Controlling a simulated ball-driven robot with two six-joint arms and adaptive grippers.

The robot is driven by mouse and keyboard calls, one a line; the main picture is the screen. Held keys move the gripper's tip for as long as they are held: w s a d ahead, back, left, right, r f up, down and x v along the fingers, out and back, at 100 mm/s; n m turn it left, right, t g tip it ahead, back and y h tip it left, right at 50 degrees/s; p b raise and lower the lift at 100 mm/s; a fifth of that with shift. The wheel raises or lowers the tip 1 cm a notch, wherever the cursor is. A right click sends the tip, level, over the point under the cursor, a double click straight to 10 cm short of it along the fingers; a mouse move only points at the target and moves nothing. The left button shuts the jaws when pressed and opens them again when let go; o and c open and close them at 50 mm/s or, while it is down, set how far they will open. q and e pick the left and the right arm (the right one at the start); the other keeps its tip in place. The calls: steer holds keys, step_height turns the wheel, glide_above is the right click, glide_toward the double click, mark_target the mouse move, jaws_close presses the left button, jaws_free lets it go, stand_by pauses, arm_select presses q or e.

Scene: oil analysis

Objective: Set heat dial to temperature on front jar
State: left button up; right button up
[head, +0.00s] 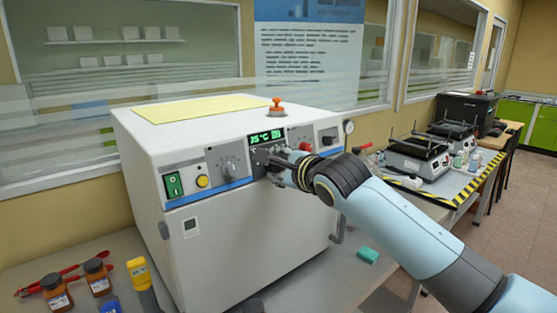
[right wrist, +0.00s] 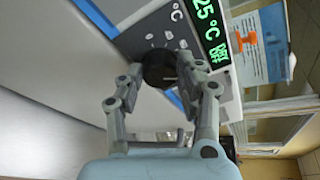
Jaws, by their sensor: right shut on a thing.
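A white oven-like cabinet (head: 255,245) stands on the bench in the head view. Its green display (head: 266,137) reads 25 °C, and the display also shows in the right wrist view (right wrist: 209,32). My right gripper (head: 272,167) is at the control panel below the display. In the right wrist view its fingers are closed around a round black dial (right wrist: 160,68). In the head view the gripper hides most of this dial. My left gripper is not in view.
Another knob (head: 229,169), a green switch (head: 173,185) and a yellow button (head: 202,181) sit left on the panel. A teal block (head: 367,255) lies right.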

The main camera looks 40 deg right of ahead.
steer(key=shift+m+p, duration=0.3)
steer(key=shift+m, duration=0.8)
steer(key=shift+g, duration=0.3)
steer(key=o, duration=1.1)
steer(key=shift+d, duration=0.1)
steer(key=shift+o, duration=0.2)
steer(key=v, duration=1.2)
